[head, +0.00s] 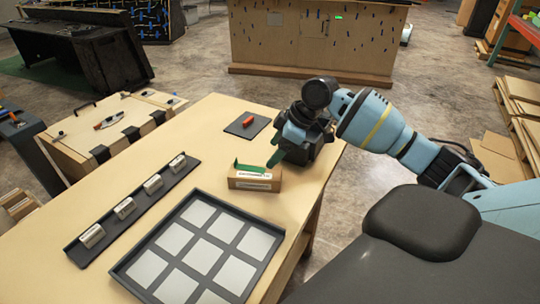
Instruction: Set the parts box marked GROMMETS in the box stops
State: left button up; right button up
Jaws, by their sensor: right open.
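A small brown parts box (240,183) with a white label on its front stands on the wooden table near its right side. The label's print is too small to read surely. I cannot tell whether the fingers touch the box. The gripper body hides the area behind the box's right end. I cannot make out for sure which fixture is the box stops. My left gripper is out of view.
A dark tray with pale square panels (203,255) lies in front of the box. A long black rack (148,195) with several silver cylinders lies to the left. A dark mat (238,128) with an orange object (248,121) lies behind. The table between is bare.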

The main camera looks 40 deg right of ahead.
aim_at(257, 171)
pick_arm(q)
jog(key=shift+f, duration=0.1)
pick_arm(e)
jog(key=shift+o, duration=0.4)
jog(key=shift+r, duration=0.1)
jog(key=shift+w+a+f+b, duration=0.5)
jog(key=shift+a+b, duration=0.15)
jog(key=shift+a, duration=0.1)
jog(key=shift+w+a+f+g+h+b, duration=0.15)
jog(key=shift+f+g+h+b, duration=0.2)
jog(key=shift+g+h+b, duration=0.05)
jog(key=shift+f, duration=0.45)
jog(key=shift+b+x, duration=0.3)
jog(key=shift+x, duration=3.4)
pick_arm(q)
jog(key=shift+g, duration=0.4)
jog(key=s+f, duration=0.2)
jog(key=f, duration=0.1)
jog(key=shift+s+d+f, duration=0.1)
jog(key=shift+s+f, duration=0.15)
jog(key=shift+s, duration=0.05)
pick_arm(e)
jog(key=shift+w, duration=0.2)
